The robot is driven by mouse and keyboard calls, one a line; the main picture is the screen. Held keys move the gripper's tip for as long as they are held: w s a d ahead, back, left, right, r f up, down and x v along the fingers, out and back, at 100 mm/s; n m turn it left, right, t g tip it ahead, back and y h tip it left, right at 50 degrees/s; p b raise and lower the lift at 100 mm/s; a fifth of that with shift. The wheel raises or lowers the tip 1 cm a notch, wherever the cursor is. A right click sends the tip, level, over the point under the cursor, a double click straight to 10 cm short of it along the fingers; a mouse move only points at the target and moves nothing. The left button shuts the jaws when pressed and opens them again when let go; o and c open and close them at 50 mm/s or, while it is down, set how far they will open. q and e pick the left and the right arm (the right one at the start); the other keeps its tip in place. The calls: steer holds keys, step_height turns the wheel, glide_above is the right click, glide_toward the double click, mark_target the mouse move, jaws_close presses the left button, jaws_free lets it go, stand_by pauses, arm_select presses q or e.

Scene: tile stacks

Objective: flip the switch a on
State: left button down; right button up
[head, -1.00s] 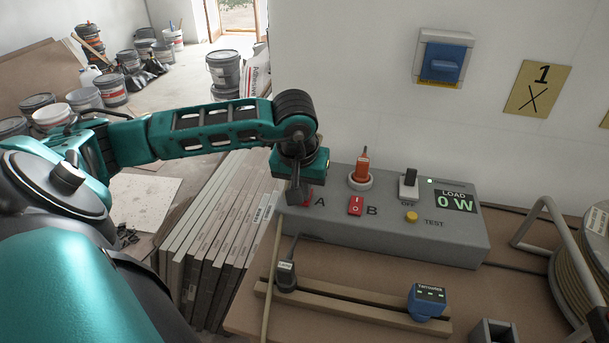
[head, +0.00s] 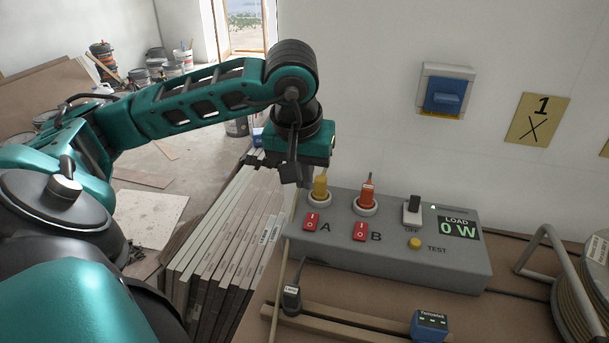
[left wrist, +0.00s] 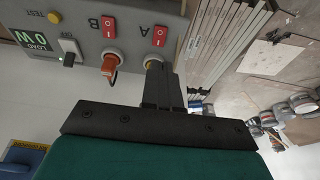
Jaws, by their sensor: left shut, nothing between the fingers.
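Switch A (head: 312,221) is a red rocker at the left end of the grey test box (head: 340,247), beside the letter A. It also shows in the left wrist view (left wrist: 160,36). I cannot tell which way its rocker is tipped. My left gripper (head: 290,172) is shut and empty. It points down above the box's left end, apart from the switch, near the yellow plug (head: 320,187). Its closed fingers also show in the left wrist view (left wrist: 163,92). My right gripper is not in view.
Red switch B (head: 360,231), an orange-red plug (head: 367,191), a black lever (head: 413,210) marked OFF and a yellow TEST button (head: 414,243) share the box. The display (head: 460,228) reads 0 W. Stacked boards (head: 225,245) stand left; a cable reel (head: 585,280) stands right.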

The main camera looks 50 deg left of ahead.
arm_select(q)
steer(key=shift+g+h, duration=0.3)
steer(key=shift+g, duration=0.2)
steer(key=w+a+b, duration=0.1)
steer(key=b, duration=0.1)
steer(key=w+a+r+b, duration=0.1)
steer(key=w+b, duration=0.1)
steer(key=b, duration=0.1)
steer(key=shift+w, duration=0.15)
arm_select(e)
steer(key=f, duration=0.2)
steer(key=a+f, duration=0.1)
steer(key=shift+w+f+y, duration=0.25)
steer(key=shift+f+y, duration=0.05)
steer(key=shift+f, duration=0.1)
arm_select(q)
steer(key=b, duration=0.2)
glide_toward(313, 215)
steer(key=f, duration=0.4)
steer(key=w+f, duration=0.1)
steer(key=f, duration=0.1)
steer(key=shift+a, duration=0.35)
steer(key=shift+f, duration=0.4)
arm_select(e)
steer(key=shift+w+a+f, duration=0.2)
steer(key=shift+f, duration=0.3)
arm_select(q)
steer(key=shift+w, duration=0.1)
